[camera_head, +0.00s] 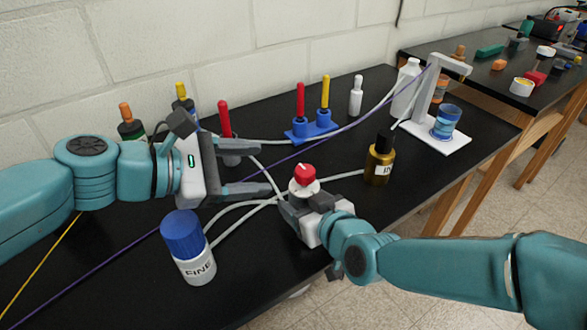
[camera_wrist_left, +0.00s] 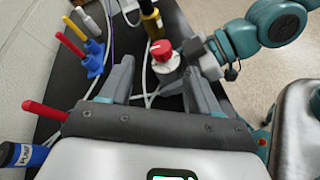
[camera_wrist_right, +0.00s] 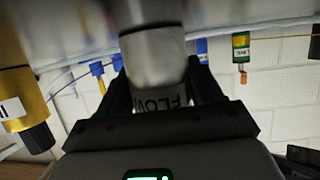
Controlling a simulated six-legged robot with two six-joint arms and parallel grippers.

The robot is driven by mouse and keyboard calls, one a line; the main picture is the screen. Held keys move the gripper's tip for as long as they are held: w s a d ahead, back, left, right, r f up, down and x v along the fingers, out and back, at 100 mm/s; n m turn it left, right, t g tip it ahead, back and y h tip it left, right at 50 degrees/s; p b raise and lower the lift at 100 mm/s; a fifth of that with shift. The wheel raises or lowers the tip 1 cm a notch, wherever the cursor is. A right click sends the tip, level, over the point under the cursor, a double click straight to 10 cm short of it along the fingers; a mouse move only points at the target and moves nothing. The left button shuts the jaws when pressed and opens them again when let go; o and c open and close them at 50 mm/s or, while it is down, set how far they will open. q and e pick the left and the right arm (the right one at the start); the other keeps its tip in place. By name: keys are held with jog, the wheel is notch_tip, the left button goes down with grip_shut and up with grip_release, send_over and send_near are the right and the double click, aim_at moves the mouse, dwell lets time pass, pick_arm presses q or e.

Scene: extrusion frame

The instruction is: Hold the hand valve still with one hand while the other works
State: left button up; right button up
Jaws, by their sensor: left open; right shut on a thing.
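The hand valve (camera_head: 302,187) has a white body and a red knob (camera_head: 304,174), with pale tubes running from it. My right gripper (camera_head: 294,208) is shut on the valve body from the front right. In the right wrist view a grey-white cylinder (camera_wrist_right: 160,60) marked FLOW sits between its fingers. My left gripper (camera_head: 262,170) is open and empty, left of the valve, with its fingers pointing toward it. In the left wrist view the red knob (camera_wrist_left: 161,49) shows just beyond the open fingertips, apart from them.
A blue-capped bottle marked FINE (camera_head: 197,265) stands front left. A dark-capped amber bottle (camera_head: 379,165) stands right of the valve. Behind are a blue rack (camera_head: 312,132) with red and yellow pieces, and a white stand (camera_head: 452,138) with a blue cup. Tubes cross the black table.

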pick_arm(q)
jog(key=w+m+g+h, duration=0.1)
jog(key=m, duration=0.5)
jog(key=m+g+h, duration=0.5)
jog(key=m+g, duration=0.1)
jog(key=m, duration=2.5)
send_near(305, 169)
jog(key=d, duration=1)
jog(key=shift+f, duration=0.3)
